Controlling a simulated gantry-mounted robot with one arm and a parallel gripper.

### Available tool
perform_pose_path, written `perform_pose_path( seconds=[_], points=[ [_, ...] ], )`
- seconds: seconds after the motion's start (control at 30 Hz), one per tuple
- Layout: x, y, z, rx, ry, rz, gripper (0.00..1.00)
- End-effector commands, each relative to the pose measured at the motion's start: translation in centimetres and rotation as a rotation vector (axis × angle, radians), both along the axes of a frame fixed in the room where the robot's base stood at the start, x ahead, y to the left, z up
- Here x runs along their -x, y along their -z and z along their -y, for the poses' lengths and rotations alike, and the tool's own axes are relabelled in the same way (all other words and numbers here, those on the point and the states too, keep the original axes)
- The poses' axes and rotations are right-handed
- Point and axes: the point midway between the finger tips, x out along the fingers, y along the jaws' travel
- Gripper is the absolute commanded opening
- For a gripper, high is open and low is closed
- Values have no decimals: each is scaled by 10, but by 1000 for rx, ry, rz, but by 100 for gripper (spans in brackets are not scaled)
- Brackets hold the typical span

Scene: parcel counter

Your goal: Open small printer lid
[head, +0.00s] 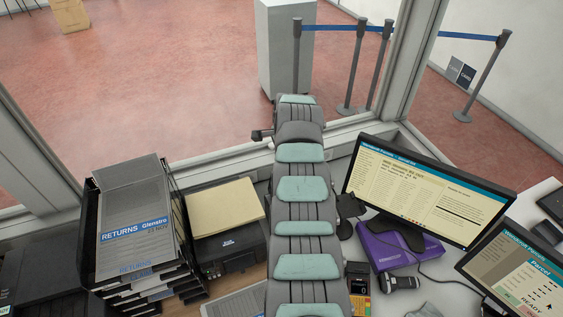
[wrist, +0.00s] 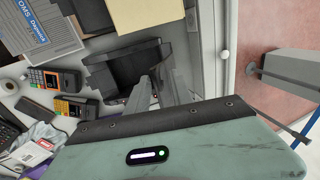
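A small black box (wrist: 122,68), which looks like the small printer, lies just beyond my fingers in the wrist view. Its lid cannot be told apart clearly. My gripper (wrist: 153,82) shows there as two grey fingers with a gap between them, nothing seen held. The fingers overlap the right side of the black box in the picture; I cannot tell whether they touch it. In the head view my arm runs up the middle and hides this box and my fingertips. A larger black printer (head: 238,258) with a cream paper stack (head: 225,207) stands left of the arm.
A rack of returns folders (head: 140,225) stands at the left. Right of my arm are a monitor (head: 425,190), a purple box (head: 398,246) and a scanner (head: 398,283). Card terminals (wrist: 52,78) lie left of the black box. The window frame (head: 235,160) borders the counter.

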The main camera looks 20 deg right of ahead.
Motion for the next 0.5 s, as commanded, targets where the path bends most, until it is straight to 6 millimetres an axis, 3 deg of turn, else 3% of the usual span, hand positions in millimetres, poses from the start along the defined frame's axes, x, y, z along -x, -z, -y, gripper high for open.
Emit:
perform_pose_path(
  seconds=[0.37, 0.5],
  points=[
    [8, -25, 0, -1, -1, 1, 27],
    [14, -54, 2, 1, 1, 5, 27]
  ],
)
